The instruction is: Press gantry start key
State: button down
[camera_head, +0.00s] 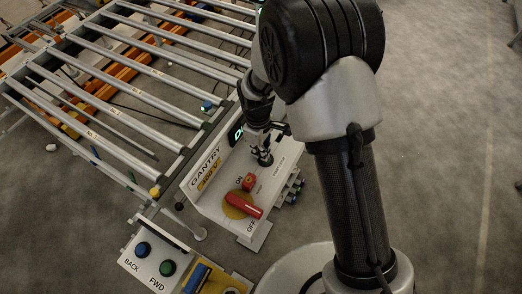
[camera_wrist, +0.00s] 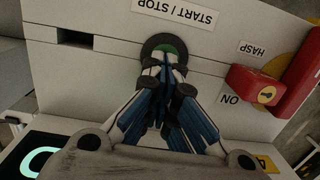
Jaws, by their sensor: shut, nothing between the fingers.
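The start key is a green round button in a dark ring (camera_wrist: 170,46) below the START / STOP label (camera_wrist: 176,10) in the wrist view. My gripper (camera_wrist: 163,62) is shut and empty, with its fingertips at the button's near edge and overlapping it. I cannot tell whether they touch it. In the head view my gripper (camera_head: 264,157) points down at the panel of the white GANTRY box (camera_head: 216,200). There the fingers hide most of the button.
A red rotary handle (camera_head: 243,205) on a yellow disc and a red lock block (camera_head: 249,182) are close by on the panel. A box with BACK and FWD buttons (camera_head: 150,262) stands in front. A roller conveyor (camera_head: 130,90) lies to the left. Grey floor is clear on the right.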

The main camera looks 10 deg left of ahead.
jog(key=shift+s+d+f, duration=0.15)
jog(key=shift+s+f, duration=0.05)
jog(key=shift+s, duration=0.1)
jog(key=shift+r, duration=0.3)
notch_tip(320, 180, up, 14)
jog(key=w+a+p, duration=0.1)
jog(key=p, duration=0.2)
jog(key=shift+w+p, duration=0.25)
jog(key=shift+p, duration=0.05)
jog(key=shift+a+f, duration=0.1)
